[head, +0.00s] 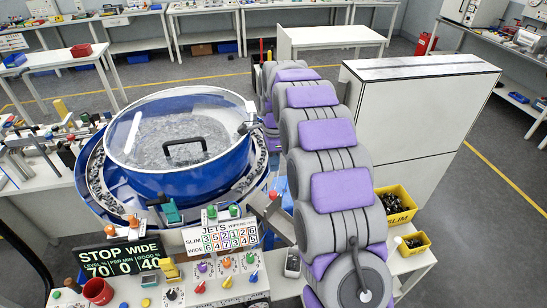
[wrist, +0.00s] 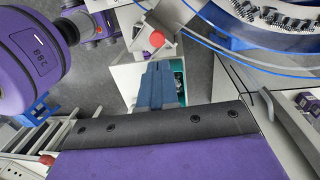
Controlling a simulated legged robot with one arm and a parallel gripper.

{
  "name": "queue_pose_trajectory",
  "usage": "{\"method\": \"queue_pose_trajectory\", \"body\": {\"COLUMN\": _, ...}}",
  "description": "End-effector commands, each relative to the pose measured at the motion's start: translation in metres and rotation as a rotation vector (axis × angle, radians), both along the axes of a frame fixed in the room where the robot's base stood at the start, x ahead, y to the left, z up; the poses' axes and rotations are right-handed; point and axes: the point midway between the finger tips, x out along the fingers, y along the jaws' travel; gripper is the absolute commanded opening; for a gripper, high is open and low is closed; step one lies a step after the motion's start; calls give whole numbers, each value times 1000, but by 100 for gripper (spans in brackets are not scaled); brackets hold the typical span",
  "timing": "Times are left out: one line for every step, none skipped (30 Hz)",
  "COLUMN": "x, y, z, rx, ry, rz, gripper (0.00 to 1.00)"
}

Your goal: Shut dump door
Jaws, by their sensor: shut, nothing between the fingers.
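In the wrist view, my gripper (wrist: 162,70) is shut, its two blue fingers together with nothing between them. The fingertips are over a white open-topped box with a teal inside (wrist: 129,77); dark parts show in it at the right. A red knob (wrist: 157,39) on a pale grey plate is just above the fingertips in the picture, seemingly apart from them. In the head view, a red knob on a grey plate (head: 270,205) shows beside the blue bowl (head: 160,183). I cannot tell for sure which part is the dump door. My arm hides the gripper there.
A clear lid with a black handle (head: 184,146) covers the bowl. A control panel (head: 215,280) with several knobs stands in front. Yellow bins (head: 397,204) of dark parts sit at the right, by a large white cabinet (head: 415,115). Blue tubes (wrist: 235,55) cross the wrist view.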

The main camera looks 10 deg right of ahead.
Motion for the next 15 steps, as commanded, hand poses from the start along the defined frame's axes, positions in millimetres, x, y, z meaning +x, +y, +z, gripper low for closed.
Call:
{"method": "queue_pose_trajectory", "body": {"x": -3, "y": 1, "z": -13, "rx": 0, "ry": 8, "rz": 1, "gripper": 0}}
{"method": "queue_pose_trajectory", "body": {"x": -3, "y": 1, "z": -19, "rx": 0, "ry": 7, "rz": 1, "gripper": 0}}
{"method": "queue_pose_trajectory", "body": {"x": -4, "y": 1, "z": -27, "rx": 0, "ry": 5, "rz": 1, "gripper": 0}}
{"method": "queue_pose_trajectory", "body": {"x": -4, "y": 1, "z": -32, "rx": 0, "ry": 5, "rz": 1, "gripper": 0}}
{"method": "queue_pose_trajectory", "body": {"x": -5, "y": 2, "z": -38, "rx": 0, "ry": 6, "rz": 1, "gripper": 0}}
{"method": "queue_pose_trajectory", "body": {"x": -5, "y": 2, "z": -45, "rx": 0, "ry": 5, "rz": 1, "gripper": 0}}
{"method": "queue_pose_trajectory", "body": {"x": -6, "y": 2, "z": -50, "rx": 0, "ry": 3, "rz": 1, "gripper": 0}}
{"method": "queue_pose_trajectory", "body": {"x": -6, "y": 2, "z": -56, "rx": 0, "ry": 3, "rz": 2, "gripper": 0}}
{"method": "queue_pose_trajectory", "body": {"x": -7, "y": 3, "z": -63, "rx": 0, "ry": 5, "rz": 2, "gripper": 0}}
{"method": "queue_pose_trajectory", "body": {"x": -8, "y": 3, "z": -67, "rx": 0, "ry": 6, "rz": 2, "gripper": 0}}
{"method": "queue_pose_trajectory", "body": {"x": -8, "y": 3, "z": -71, "rx": 0, "ry": 6, "rz": 2, "gripper": 0}}
{"method": "queue_pose_trajectory", "body": {"x": -8, "y": 3, "z": -76, "rx": 0, "ry": 4, "rz": 2, "gripper": 0}}
{"method": "queue_pose_trajectory", "body": {"x": -8, "y": 3, "z": -79, "rx": 0, "ry": 2, "rz": 2, "gripper": 0}}
{"method": "queue_pose_trajectory", "body": {"x": -8, "y": 3, "z": -81, "rx": 0, "ry": 1, "rz": 2, "gripper": 0}}
{"method": "queue_pose_trajectory", "body": {"x": -8, "y": 3, "z": -84, "rx": 0, "ry": -1, "rz": 1, "gripper": 0}}
